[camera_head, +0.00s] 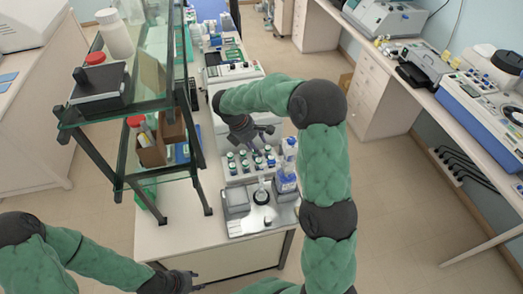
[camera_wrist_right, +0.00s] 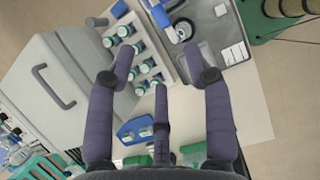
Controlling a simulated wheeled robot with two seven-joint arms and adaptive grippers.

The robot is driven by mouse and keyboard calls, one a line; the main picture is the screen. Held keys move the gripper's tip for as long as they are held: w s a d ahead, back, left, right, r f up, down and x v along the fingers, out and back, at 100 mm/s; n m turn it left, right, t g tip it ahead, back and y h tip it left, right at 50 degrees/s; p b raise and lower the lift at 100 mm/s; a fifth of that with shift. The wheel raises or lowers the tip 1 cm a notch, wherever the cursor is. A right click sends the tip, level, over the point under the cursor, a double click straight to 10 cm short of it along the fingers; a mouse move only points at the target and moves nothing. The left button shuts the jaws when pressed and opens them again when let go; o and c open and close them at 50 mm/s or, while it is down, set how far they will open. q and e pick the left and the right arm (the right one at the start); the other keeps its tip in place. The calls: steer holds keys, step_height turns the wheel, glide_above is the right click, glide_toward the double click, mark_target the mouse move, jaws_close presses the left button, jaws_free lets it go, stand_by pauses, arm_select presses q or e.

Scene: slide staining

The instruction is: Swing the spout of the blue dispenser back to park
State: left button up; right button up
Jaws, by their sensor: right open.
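The blue dispenser (camera_head: 286,182), with a clear upper part, stands at the right of the staining station, beside a grey metal tray (camera_head: 240,226). Its spout is too small to make out clearly. A round dish (camera_head: 262,197) sits just left of it. In the right wrist view, the dispenser (camera_wrist_right: 160,14) is partly cut off at the top edge. My right gripper (camera_head: 258,133) is over the rows of bottles, behind the dispenser. In the wrist view, its fingers (camera_wrist_right: 160,65) are spread and empty. My left gripper (camera_head: 190,283) is low at the bottom edge, away from the dispenser.
A glass shelf (camera_head: 152,178) rises on the left. My right arm arches over the bench's right side. The bench's front left corner (camera_head: 165,240) is bare.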

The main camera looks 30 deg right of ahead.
mark_target(268, 161)
steer(key=p+x, duration=0.1)
steer(key=x, duration=0.9)
steer(key=shift+s+d+f+p, duration=0.1)
steer(key=shift+f+p, duration=0.2)
steer(key=shift+f, duration=0.05)
jaws_close()
